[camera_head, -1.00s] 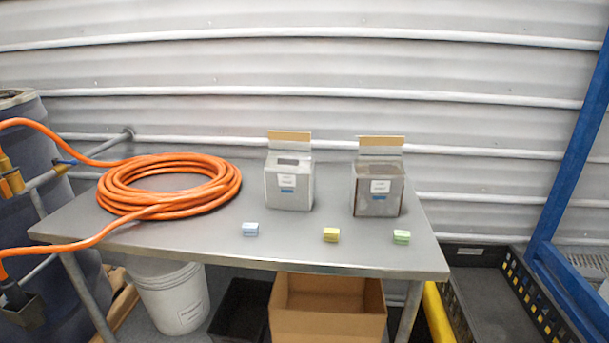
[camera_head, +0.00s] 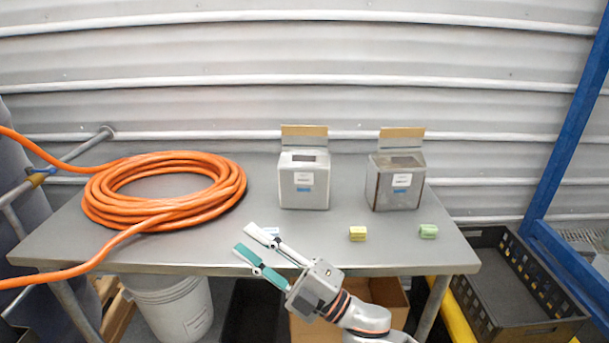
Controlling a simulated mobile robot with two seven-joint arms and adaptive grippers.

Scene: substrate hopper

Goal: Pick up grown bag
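Three small blocks or packets lie in a row near the table's front edge: a pale blue one (camera_head: 272,231), a yellow one (camera_head: 357,234) and a green one (camera_head: 428,231). I cannot tell which, if any, is the grown bag. My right gripper (camera_head: 244,238) comes in from the lower right with its fingers spread and nothing between them. Its fingers point up and left over the table's front edge, and one partly covers the blue block. My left gripper is not in view.
Two grey boxes with raised tan-topped back panels, a left one (camera_head: 304,186) and a right one (camera_head: 398,188), stand on the grey table (camera_head: 200,254). A coiled orange hose (camera_head: 100,205) fills the left. A white bucket (camera_head: 175,310) and cardboard box (camera_head: 385,292) sit below. A black crate (camera_head: 510,300) stands right.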

